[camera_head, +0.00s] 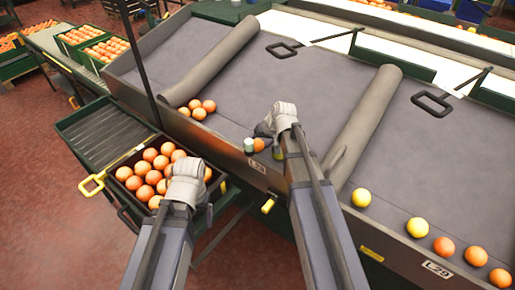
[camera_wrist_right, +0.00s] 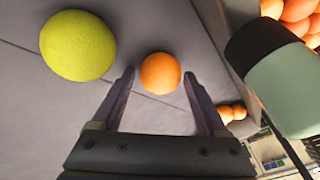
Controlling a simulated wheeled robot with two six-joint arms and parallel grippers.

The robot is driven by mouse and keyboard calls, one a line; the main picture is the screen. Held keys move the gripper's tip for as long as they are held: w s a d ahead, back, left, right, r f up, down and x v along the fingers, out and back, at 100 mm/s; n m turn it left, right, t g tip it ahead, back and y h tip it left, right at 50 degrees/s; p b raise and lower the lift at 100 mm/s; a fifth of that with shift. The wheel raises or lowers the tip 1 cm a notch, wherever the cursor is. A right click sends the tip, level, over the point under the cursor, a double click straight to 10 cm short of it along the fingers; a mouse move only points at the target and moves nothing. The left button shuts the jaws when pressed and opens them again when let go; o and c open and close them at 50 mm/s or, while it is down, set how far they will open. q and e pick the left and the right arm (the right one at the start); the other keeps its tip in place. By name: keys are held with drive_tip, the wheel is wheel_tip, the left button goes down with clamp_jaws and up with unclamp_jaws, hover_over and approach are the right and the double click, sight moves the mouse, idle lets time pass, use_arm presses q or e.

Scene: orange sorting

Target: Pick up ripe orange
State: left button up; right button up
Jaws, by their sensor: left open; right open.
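A ripe-looking orange (camera_head: 259,145) lies on the grey sorting surface near its front edge. In the right wrist view the orange (camera_wrist_right: 160,73) sits between the two open fingertips of my right gripper (camera_wrist_right: 159,82), with a gap on both sides. A yellow-green fruit (camera_wrist_right: 77,45) lies to its left, outside the fingers; in the head view it is mostly hidden behind my right gripper (camera_head: 270,136). My left gripper (camera_head: 188,185) is over the right part of a dark crate (camera_head: 122,203) full of oranges; its fingertips are hard to make out.
A small pale green cylinder (camera_head: 249,145) stands beside the orange. Several oranges (camera_head: 198,109) lie by the left grey roll (camera_head: 212,65). Another roll (camera_head: 364,125) lies right of my right arm. Yellow and orange fruit (camera_head: 417,228) lie along the right front edge.

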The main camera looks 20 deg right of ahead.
sight(259, 141)
drive_tip(key=c, duration=1.2)
use_arm(q)
drive_tip(key=shift+r, duration=0.15)
use_arm(e)
drive_tip(key=shift+r, duration=0.2)
wheel_tip(259, 141, up, 10)
drive_tip(key=p, duration=1)
drive_tip(key=shift+f, duration=0.1)
use_arm(q)
wheel_tip(259, 141, up, 10)
drive_tip(key=shift+c, duration=0.2)
